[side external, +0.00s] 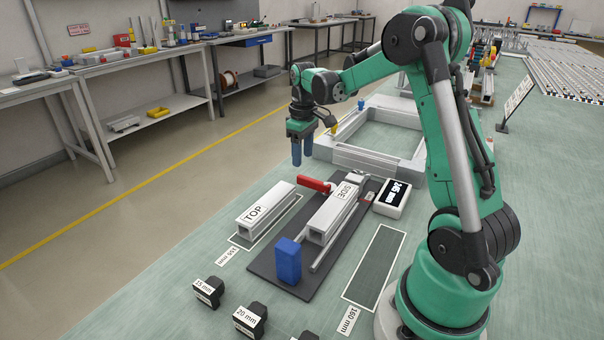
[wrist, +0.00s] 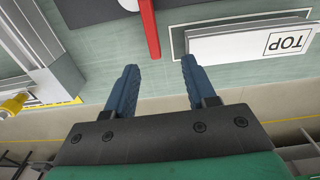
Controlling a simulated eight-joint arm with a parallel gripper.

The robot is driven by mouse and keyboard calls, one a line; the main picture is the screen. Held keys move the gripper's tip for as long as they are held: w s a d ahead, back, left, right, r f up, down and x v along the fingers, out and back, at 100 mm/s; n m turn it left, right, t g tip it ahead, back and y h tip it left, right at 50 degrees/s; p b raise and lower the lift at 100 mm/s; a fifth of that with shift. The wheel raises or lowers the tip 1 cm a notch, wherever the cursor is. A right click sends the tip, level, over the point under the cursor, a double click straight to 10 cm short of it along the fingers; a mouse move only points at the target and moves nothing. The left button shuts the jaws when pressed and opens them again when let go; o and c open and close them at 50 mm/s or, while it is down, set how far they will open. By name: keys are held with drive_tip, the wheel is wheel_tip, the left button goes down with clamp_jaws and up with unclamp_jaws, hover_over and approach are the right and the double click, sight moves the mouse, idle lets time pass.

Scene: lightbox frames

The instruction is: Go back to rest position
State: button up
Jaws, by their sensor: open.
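My gripper (side external: 302,152) hangs above the green work surface, fingers pointing down, behind the TOP and SIDE profiles in the side view. In the wrist view its two blue fingers (wrist: 157,85) are apart with nothing between them. The TOP profile (side external: 265,204) lies on the left on the surface; it also shows in the wrist view (wrist: 235,45). The SIDE profile (side external: 333,214) lies on a dark fixture plate (side external: 265,265) between a blue block (side external: 288,260) and a red handle (side external: 313,184). The red handle also shows in the wrist view (wrist: 149,28).
A light frame (side external: 360,160) lies on the surface behind the fixture, close to my gripper. An empty outlined area marked 160 mm (side external: 375,265) is at the right. Black labelled blocks (side external: 250,319) stand in front.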

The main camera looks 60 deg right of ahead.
drive_tip(key=s+a+r+t, duration=0.2)
drive_tip(key=s+a+t, duration=0.1)
drive_tip(key=a, duration=0.7)
drive_tip(key=s+a+r+t, duration=0.3)
drive_tip(key=s+a+t, duration=0.1)
drive_tip(key=a, duration=0.7)
drive_tip(key=shift+r, duration=0.2)
